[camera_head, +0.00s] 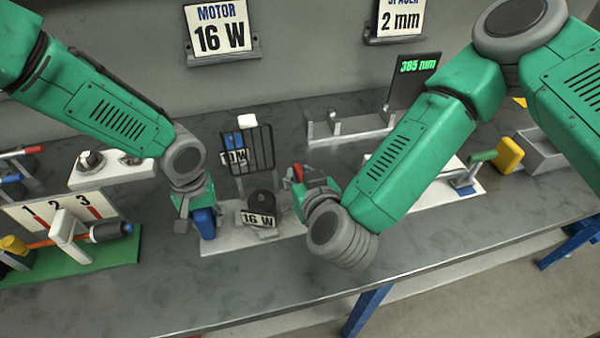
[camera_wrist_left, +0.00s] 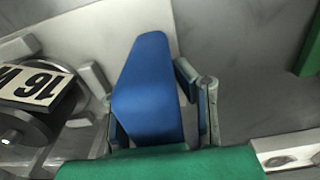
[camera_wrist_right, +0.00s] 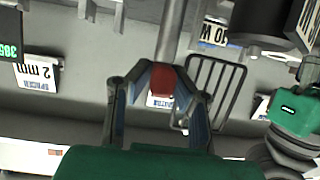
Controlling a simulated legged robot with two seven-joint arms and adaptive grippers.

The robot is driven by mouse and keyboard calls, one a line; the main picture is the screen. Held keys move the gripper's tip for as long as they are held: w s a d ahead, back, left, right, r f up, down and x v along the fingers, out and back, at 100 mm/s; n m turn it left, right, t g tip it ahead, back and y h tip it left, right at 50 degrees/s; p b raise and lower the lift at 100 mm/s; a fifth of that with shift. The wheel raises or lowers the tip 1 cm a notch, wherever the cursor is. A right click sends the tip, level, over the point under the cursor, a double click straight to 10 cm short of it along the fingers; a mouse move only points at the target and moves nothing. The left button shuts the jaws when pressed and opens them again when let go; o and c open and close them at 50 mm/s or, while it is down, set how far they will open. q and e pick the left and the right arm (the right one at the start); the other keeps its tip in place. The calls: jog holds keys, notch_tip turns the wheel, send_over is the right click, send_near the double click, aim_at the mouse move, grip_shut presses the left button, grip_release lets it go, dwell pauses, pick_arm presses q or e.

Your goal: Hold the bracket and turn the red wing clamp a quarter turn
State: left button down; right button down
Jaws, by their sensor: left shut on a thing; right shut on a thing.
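The blue bracket (camera_wrist_left: 150,90) stands upright on a pale plate (camera_head: 225,240). My left gripper (camera_head: 195,215) is shut on it, with a finger on each side in the left wrist view (camera_wrist_left: 148,110). The red wing clamp (camera_wrist_right: 161,80) sits at the end of a grey rod in the right wrist view; a bit of red also shows in the head view (camera_head: 297,173). My right gripper (camera_wrist_right: 160,100) is shut on it, and its forearm partly hides it in the head view. A dark motor labelled 16 W (camera_head: 260,212) stands between my grippers.
A black wire rack (camera_head: 250,150) stands behind the motor. A green board with a numbered panel (camera_head: 75,210) is at the left. A yellow block (camera_head: 508,154) and a grey bin (camera_head: 540,152) are at the right. The front strip of the bench (camera_head: 260,290) is clear.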

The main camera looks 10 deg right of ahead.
jog(key=c, duration=1.5)
grip_release()
jog(key=v, duration=0.7)
jog(key=shift+s, duration=0.2)
pick_arm(q)
jog(key=c, duration=1.2)
grip_release()
